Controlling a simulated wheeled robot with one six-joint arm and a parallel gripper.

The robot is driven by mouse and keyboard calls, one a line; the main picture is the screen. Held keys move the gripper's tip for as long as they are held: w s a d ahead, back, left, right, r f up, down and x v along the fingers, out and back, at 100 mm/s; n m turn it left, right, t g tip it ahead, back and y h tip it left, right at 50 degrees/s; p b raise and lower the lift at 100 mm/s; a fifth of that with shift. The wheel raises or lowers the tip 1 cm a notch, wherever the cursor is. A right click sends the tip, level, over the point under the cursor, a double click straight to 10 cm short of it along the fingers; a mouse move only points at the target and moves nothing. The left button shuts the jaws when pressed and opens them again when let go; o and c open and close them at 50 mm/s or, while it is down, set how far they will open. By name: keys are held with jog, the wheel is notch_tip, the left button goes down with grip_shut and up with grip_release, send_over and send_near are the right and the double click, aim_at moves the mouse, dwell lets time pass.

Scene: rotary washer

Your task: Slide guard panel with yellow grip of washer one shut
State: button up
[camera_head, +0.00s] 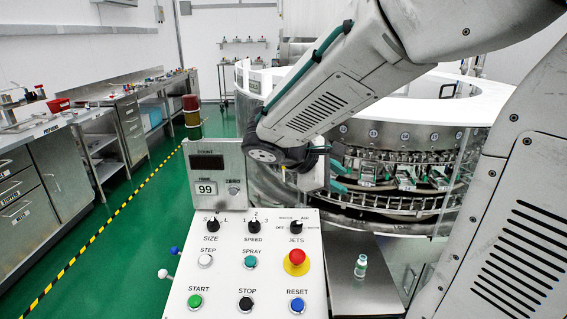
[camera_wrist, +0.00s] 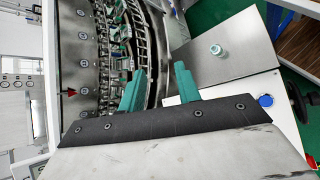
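The washer (camera_head: 405,135) is a large round machine with a white top ring. Its front is open and shows a ring of metal nozzles and holders, which also shows in the wrist view (camera_wrist: 108,50). I cannot make out a guard panel or a yellow grip in either view; my arm covers part of the machine's front. My gripper (camera_head: 340,177) is in front of the opening in the head view. In the wrist view, its two teal fingers (camera_wrist: 160,70) stand apart with nothing between them. The gripper is open and empty.
A control box (camera_head: 250,262) with knobs and buttons stands in front of the washer. A small vial (camera_head: 361,266) stands on a steel shelf (camera_head: 380,298) right of it and shows in the wrist view (camera_wrist: 216,49). Workbenches (camera_head: 60,185) line the left; the green floor between is clear.

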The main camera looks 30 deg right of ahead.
jog(key=w+f+n+t+h, duration=0.2)
jog(key=w+f+n+t, duration=0.3)
jog(key=w, duration=0.4)
jog(key=w+f+n+t+h, duration=0.1)
jog(key=w+f+n+t, duration=0.1)
jog(key=w+n, duration=0.55)
jog(key=w+f+n+t+h, duration=0.2)
jog(key=w+f+n+t, duration=0.25)
jog(key=w, duration=0.65)
jog(key=shift+g, duration=0.25)
jog(key=x, duration=0.7)
jog(key=shift+d+r, duration=0.25)
jog(key=shift+r, duration=0.05)
grip_shut()
